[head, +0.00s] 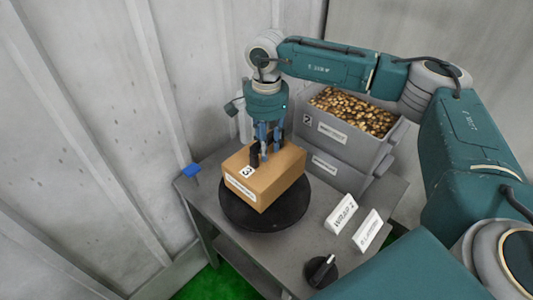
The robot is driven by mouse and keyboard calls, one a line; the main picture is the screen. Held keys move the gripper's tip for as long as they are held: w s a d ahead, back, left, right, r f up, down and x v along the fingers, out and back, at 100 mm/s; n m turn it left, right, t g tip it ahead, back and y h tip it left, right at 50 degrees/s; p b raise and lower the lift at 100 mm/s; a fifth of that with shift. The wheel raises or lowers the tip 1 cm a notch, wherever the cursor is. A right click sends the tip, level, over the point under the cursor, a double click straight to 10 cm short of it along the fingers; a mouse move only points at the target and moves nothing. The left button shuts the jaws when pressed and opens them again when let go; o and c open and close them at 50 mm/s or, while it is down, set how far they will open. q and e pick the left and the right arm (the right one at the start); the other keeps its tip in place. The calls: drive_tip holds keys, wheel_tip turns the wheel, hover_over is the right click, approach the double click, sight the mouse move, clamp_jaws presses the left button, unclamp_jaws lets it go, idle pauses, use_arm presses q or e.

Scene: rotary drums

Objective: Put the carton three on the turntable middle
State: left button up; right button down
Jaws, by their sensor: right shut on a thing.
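The carton three (272,187) is a brown box with a "3" label and a white strip on its front side. In the head view it sits over the black round turntable (262,219), roughly centred on it. I cannot tell whether its underside touches the disc. My right gripper (264,156) points down from above, with its dark fingers at the carton's top, and is shut on the carton. The carton hides most of the disc's middle. My left gripper does not show.
A grey crate (388,148) labelled 2, full of brownish pieces, stands on another grey crate behind the carton. The signs "WRAP 2" (340,213) and another white card (368,230) stand at the right, with a black knob (321,271) in front. The grey table (203,203) is narrow at left.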

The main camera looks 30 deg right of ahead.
wheel_tip(320, 180, down, 4)
drive_tip(key=shift+r+p, duration=0.25)
drive_tip(key=shift+p, duration=0.35)
drive_tip(key=shift+f, duration=0.5)
drive_tip(key=c, duration=1.3)
unclamp_jaws()
drive_tip(key=shift+f, duration=0.1)
drive_tip(key=shift+c, duration=0.2)
